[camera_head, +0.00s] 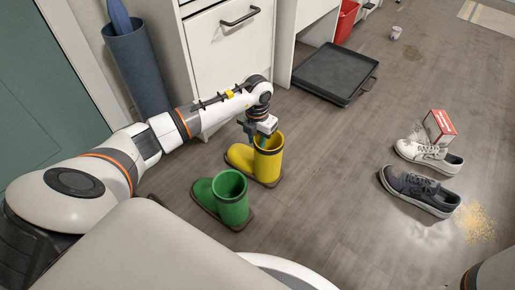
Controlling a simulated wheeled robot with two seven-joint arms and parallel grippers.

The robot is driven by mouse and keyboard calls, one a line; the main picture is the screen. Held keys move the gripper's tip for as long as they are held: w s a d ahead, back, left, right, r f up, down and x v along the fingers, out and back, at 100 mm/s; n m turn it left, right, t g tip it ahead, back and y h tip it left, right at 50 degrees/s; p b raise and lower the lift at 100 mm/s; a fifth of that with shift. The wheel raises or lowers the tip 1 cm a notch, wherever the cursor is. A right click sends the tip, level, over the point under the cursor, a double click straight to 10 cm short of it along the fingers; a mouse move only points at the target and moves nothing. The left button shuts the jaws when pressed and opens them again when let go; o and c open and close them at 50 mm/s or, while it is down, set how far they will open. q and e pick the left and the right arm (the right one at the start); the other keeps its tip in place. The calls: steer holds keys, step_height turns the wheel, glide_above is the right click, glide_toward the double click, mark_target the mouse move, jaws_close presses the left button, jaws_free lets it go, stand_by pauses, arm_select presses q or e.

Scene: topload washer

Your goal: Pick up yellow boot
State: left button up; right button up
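A yellow boot (268,163) stands upright on the wooden floor, its toe pointing left and its open top facing up. My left gripper (260,139) points down at the boot's top opening, at the rim nearest the cabinet. It overlaps the rim in the picture; I cannot tell whether its fingers touch the boot or are open or shut. My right gripper is not in view; only a bit of my arm shows at the bottom right.
A green boot (233,197) stands just in front of the yellow one. A white drawer cabinet (227,62) and a blue-grey bin (139,70) stand behind. A black tray (333,73), two shoes (420,192) (429,155) and a red-white box (440,126) lie right. Floor between is clear.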

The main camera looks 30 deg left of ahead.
arm_select(q)
steer(key=shift+f, duration=0.1)
steer(key=shift+c, duration=0.2)
jaws_close()
steer(key=shift+w, duration=0.1)
stand_by(1.1)
